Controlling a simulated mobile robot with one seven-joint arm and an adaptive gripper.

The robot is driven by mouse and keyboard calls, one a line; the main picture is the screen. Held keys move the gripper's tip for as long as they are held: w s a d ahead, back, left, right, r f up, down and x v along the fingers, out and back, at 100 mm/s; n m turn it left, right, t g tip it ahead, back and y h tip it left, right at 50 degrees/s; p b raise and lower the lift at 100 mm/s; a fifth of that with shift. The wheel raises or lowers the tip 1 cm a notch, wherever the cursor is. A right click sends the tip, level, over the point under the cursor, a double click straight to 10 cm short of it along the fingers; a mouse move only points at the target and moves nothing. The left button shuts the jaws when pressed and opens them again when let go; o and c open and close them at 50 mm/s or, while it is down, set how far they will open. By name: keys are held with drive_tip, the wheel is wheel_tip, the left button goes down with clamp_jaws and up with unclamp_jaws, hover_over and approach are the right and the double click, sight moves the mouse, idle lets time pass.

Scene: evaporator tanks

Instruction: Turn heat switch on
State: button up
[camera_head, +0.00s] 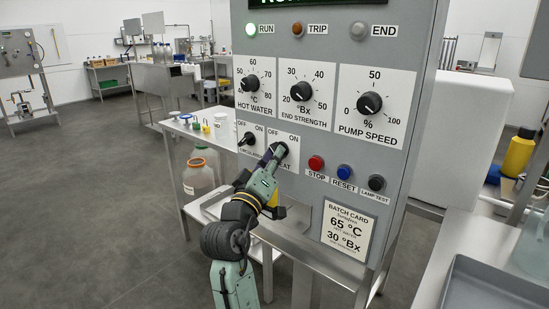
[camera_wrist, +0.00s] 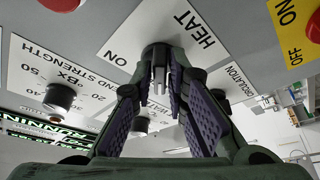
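The heat switch (camera_head: 281,149) is a dark rotary knob with OFF and ON labels on the grey control panel. The panel's HEAT label is partly covered by my arm in the head view. My gripper (camera_head: 276,155) is right at this switch. In the wrist view, the two fingers of my gripper (camera_wrist: 160,84) reach to either side of the dark knob (camera_wrist: 160,52), with grey parts showing between them. The fingertips overlap the knob, so I cannot tell whether they clamp it. The switch's pointer direction is not clear.
The circulation switch (camera_head: 246,138) sits just left of the heat switch. The hot water dial (camera_head: 249,83), end strength dial (camera_head: 300,92) and pump speed dial (camera_head: 369,103) are above. The red stop button (camera_head: 316,163) is close on the right. A metal shelf (camera_head: 310,262) juts out below.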

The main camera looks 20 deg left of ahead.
clamp_jaws()
drive_tip(key=shift+f+b, duration=0.1)
drive_tip(key=shift+b, duration=0.25)
drive_tip(key=m+g+h+b, duration=0.1)
drive_tip(key=m+h+b, duration=0.2)
drive_tip(key=m+b, duration=0.3)
drive_tip(key=m+g+h+b, duration=0.1)
drive_tip(key=m+h+b, duration=0.3)
drive_tip(key=m+b, duration=0.3)
drive_tip(key=a+m+g+h+b, duration=0.1)
drive_tip(key=m+g+h+b, duration=0.1)
drive_tip(key=m+h+b, duration=0.2)
drive_tip(key=shift+w+a+m+b, duration=0.1)
drive_tip(key=shift+m+b, duration=0.8)
drive_tip(key=shift+m, duration=1.15)
drive_tip(key=shift+w+m+b, duration=0.1)
drive_tip(key=shift+m+b, duration=0.75)
drive_tip(key=shift+m, duration=1.5)
